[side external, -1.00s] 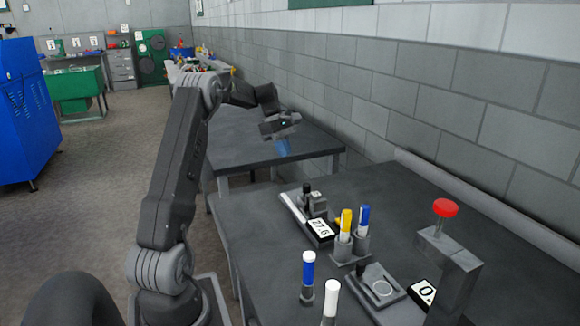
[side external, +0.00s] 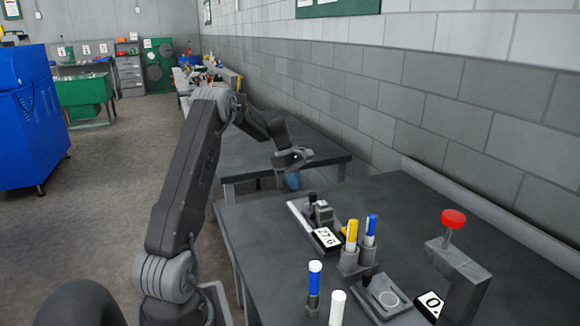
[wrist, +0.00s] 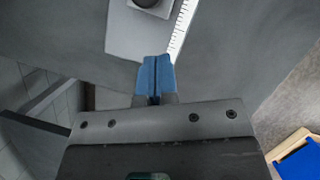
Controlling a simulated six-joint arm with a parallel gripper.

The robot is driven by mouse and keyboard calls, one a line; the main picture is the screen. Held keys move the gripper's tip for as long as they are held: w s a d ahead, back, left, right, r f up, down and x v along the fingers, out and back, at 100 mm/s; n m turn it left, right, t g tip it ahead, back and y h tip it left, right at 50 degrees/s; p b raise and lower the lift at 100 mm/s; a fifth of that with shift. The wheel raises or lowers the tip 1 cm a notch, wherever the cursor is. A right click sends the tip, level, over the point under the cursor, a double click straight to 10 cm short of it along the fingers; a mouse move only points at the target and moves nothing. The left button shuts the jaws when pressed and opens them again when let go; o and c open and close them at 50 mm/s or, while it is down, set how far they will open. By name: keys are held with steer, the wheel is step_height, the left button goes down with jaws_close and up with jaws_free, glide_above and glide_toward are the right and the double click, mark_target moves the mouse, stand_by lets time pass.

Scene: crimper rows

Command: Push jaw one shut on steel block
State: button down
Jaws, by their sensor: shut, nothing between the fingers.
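My gripper (side external: 293,182) has blue fingers pressed together with nothing between them. It hangs just beyond the far end of a measuring fixture in the side external view. The closed fingers (wrist: 155,62) also show in the wrist view. The fixture has a pale scale strip (side external: 299,215), a small grey steel block (side external: 324,212) and a black-knobbed part (side external: 312,198), which looks like a jaw. In the wrist view, the fixture's grey plate (wrist: 125,38) and scale (wrist: 182,28) lie ahead of the fingertips. I cannot tell whether jaw and block touch.
A number card (side external: 326,240) lies at the fixture's near end. A holder (side external: 355,260) with yellow and blue markers stands close by. The bench (side external: 265,255) left of the fixture is clear.

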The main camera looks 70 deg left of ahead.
steer(key=shift+w+d+r, duration=0.1)
steer(key=shift+w+d, duration=0.35)
steer(key=shift+d, duration=0.4)
steer(key=shift+w+d+r, duration=0.1)
steer(key=shift+w+d, duration=0.35)
steer(key=shift+d, duration=0.35)
steer(key=shift+w+d+f, duration=0.1)
steer(key=shift+w+d, duration=0.1)
steer(key=shift+d, duration=0.35)
steer(key=shift+a, duration=0.15)
steer(key=shift+s+a, duration=0.25)
steer(key=shift+a, duration=0.05)
steer(key=a, duration=0.1)
steer(key=s+a, duration=0.1)
steer(key=shift+s+a, duration=0.15)
steer(key=shift+a, duration=0.15)
steer(key=v, duration=1)
